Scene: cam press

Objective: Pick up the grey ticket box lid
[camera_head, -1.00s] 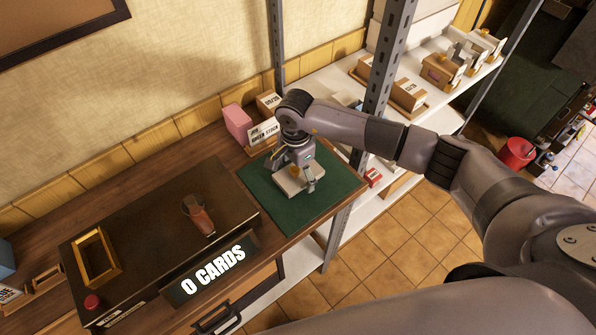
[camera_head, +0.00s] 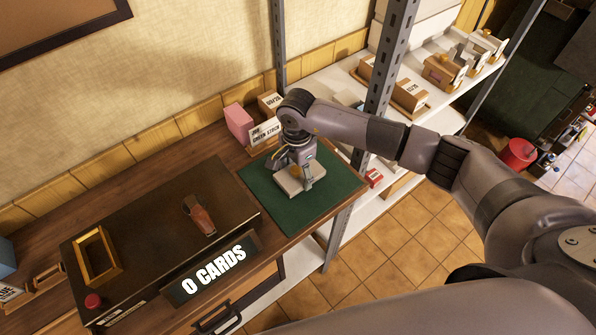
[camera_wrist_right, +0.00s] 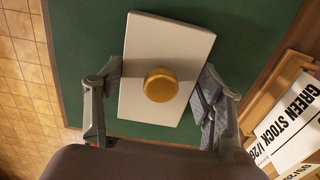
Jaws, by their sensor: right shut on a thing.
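The grey ticket box lid (camera_head: 291,184) lies over the green mat (camera_head: 318,203) at the right end of the counter. In the right wrist view the lid (camera_wrist_right: 144,48) is a pale flat rectangle with a round brass knob (camera_wrist_right: 161,85) on top. My right gripper (camera_head: 303,180) is over the lid from above. In the wrist view its two fingers (camera_wrist_right: 155,100) are at the lid's opposite long sides, shut on it. Whether the lid is raised off what lies under it cannot be told. My left gripper is not in view.
A sign reading "0 CARDS" (camera_head: 214,271) fronts a dark press (camera_head: 150,240) with a brass frame (camera_head: 97,257) and a red button (camera_head: 93,301). A pink box (camera_head: 239,122) and a green stock card box (camera_head: 265,132) stand behind the mat. A metal shelf post (camera_head: 385,75) rises to the right.

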